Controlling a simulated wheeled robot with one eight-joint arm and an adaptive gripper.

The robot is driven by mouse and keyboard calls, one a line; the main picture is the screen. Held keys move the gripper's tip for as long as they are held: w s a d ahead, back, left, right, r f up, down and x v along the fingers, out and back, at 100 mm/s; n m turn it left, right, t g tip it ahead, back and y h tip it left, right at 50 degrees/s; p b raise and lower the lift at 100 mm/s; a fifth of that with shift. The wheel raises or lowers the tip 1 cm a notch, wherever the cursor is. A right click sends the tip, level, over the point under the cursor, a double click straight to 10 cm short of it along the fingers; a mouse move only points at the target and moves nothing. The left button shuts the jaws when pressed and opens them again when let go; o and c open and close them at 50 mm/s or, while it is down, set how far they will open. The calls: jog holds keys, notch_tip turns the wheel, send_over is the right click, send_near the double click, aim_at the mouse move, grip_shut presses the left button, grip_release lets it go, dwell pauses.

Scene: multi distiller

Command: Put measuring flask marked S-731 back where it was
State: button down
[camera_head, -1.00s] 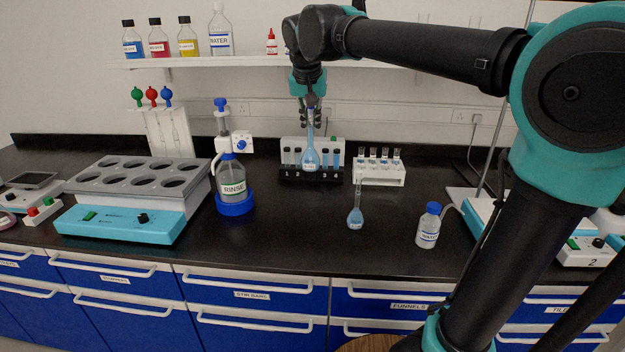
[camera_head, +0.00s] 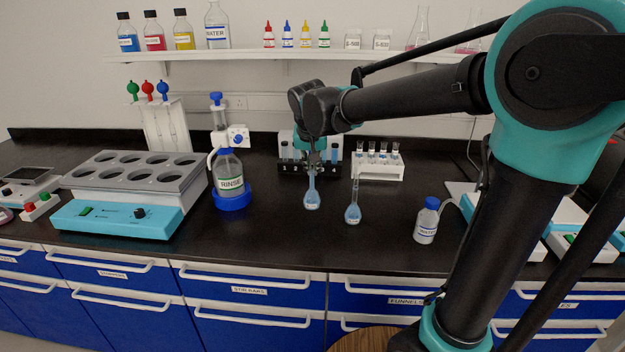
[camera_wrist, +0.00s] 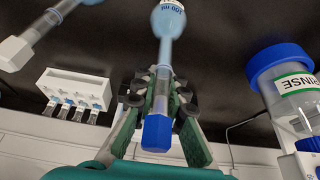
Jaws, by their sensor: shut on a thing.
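My gripper (camera_head: 313,158) is shut on the neck of a measuring flask (camera_head: 312,193) with blue liquid. The flask is upright, its bulb at or just above the black bench top; I cannot tell whether it touches. In the wrist view my gripper (camera_wrist: 161,95) closes around the flask's neck below its blue stopper (camera_wrist: 157,133), and the bulb (camera_wrist: 168,18) bears a "100 ml" label. A second measuring flask (camera_head: 353,208) with blue liquid stands just to the right; its neck also shows in the wrist view (camera_wrist: 48,28). The S-731 marking is not legible on either.
A RINSE bottle (camera_head: 230,177) in a blue ring stands left. A dark rack (camera_head: 297,168) is behind my gripper, a white tube rack (camera_head: 377,168) behind right. A WATER bottle (camera_head: 427,220) stands right. The bench front (camera_head: 285,240) is clear.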

aim_at(312, 179)
jog(key=shift+f, duration=1.95)
jog(key=c, duration=1.6)
grip_release()
jog(key=shift+o, duration=0.2)
jog(key=v, duration=1.2)
